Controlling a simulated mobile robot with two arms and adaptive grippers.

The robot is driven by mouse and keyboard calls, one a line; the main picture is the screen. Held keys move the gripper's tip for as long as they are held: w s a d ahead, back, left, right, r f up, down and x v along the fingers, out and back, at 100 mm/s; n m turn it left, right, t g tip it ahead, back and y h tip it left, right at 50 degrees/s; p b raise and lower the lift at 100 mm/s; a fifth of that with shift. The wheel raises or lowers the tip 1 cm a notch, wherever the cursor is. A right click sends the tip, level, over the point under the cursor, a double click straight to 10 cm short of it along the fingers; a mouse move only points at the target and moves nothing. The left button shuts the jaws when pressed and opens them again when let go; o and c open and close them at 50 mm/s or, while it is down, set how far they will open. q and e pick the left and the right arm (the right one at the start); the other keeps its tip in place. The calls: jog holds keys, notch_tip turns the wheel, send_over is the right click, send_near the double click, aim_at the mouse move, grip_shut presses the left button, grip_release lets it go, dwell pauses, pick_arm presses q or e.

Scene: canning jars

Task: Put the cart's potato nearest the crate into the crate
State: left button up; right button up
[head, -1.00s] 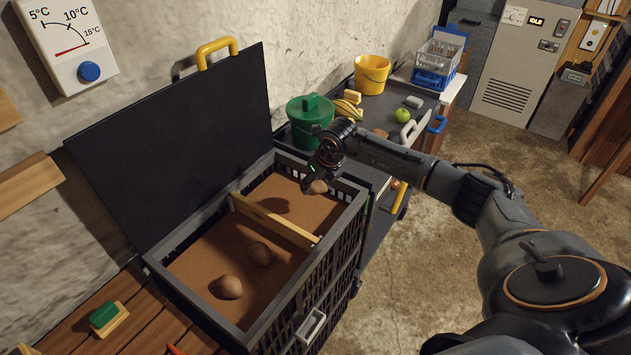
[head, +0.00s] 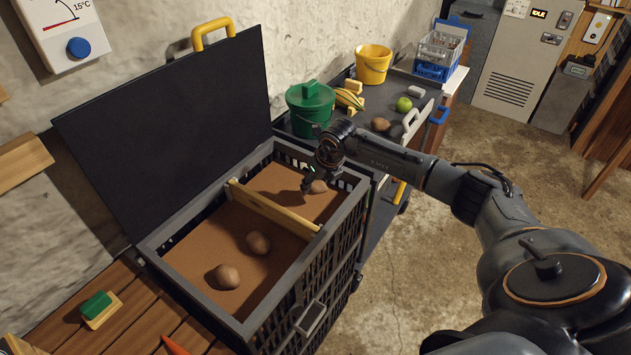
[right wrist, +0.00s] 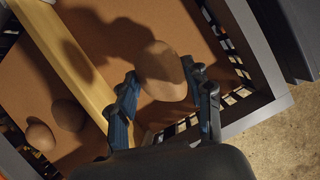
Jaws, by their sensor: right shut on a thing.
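My right gripper (head: 312,186) is shut on a brown potato (head: 319,187) over the far compartment of the black crate (head: 205,312). In the right wrist view the potato (right wrist: 161,70) sits between the two fingers (right wrist: 163,92), above the brown filling, with its shadow to the left. Whether it touches the filling I cannot tell. The crate's dark lid (head: 165,130) stands open. Two potatoes (head: 228,276) (head: 258,243) lie in the near compartment, across the wooden divider (head: 272,208). Another potato (head: 380,124) lies on the cart (head: 372,218). My left gripper is not in view.
The floor right of the cart is clear.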

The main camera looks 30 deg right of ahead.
aim_at(315, 204)
jog(key=shift+f+b, duration=2.2)
jog(key=shift+f, duration=0.55)
dwell(1.4)
jog(key=o, duration=0.8)
jog(key=shift+r, duration=0.1)
jog(key=shift+s+r, duration=0.1)
jog(key=shift+r, duration=0.1)
jog(key=v, duration=1.1)
jog(key=shift+s+r, duration=0.15)
jog(key=shift+r, duration=0.1)
jog(key=shift+f, duration=0.1)
